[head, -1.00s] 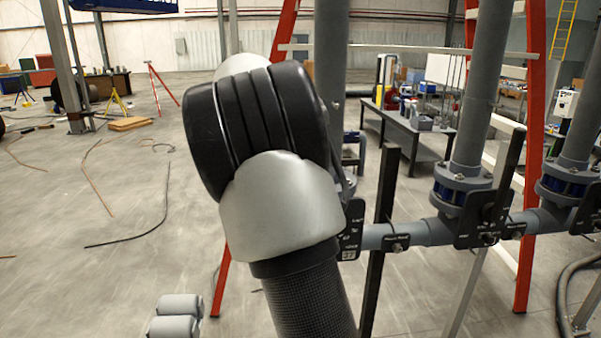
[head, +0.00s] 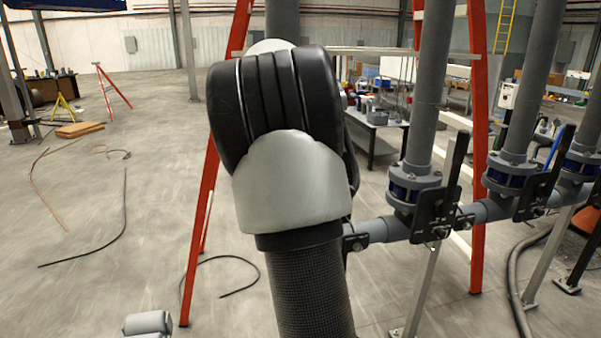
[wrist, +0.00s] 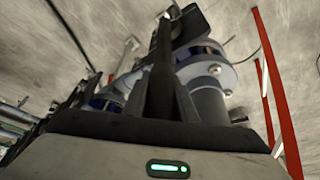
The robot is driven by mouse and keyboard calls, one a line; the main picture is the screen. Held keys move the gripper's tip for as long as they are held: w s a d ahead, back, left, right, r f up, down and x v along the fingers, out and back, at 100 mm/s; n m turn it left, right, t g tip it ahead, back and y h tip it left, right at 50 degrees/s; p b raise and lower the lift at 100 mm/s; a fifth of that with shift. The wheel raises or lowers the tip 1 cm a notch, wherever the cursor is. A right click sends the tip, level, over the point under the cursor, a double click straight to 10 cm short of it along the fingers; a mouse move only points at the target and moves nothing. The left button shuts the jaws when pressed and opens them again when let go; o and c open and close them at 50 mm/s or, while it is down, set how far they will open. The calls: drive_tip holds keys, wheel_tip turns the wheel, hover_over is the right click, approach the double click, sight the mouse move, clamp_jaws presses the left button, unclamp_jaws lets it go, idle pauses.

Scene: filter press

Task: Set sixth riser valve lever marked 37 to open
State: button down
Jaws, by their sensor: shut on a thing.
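My gripper (wrist: 161,100) is shut on a dark lever (wrist: 163,38) in the wrist view, with the lever sticking out beyond the fingertips. A grey flanged pipe joint with a blue valve body (wrist: 207,52) lies right behind it. No number is readable on this lever now. In the head view my arm hides the gripper and nearly all of the valve it is at; only a piece of grey pipe and a dark bracket (head: 352,242) show at the arm's right edge.
To the right, neighbouring valves have upright black levers (head: 455,165) (head: 552,163) on a grey horizontal pipe (head: 487,211). Red frame legs (head: 212,180) (head: 478,160) stand on both sides of the arm. A hose (head: 520,270) lies at right. Open floor is at left.

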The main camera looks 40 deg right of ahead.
drive_tip(key=shift+d+r, duration=0.1)
drive_tip(key=shift+d, duration=0.05)
drive_tip(key=c, duration=1.5)
unclamp_jaws()
drive_tip(key=shift+s+d, duration=0.1)
drive_tip(key=shift+d, duration=0.05)
drive_tip(key=shift+o, duration=0.2)
drive_tip(key=p+v, duration=0.1)
drive_tip(key=v, duration=1.6)
drive_tip(key=shift+a+r, duration=0.15)
drive_tip(key=shift+a, duration=0.05)
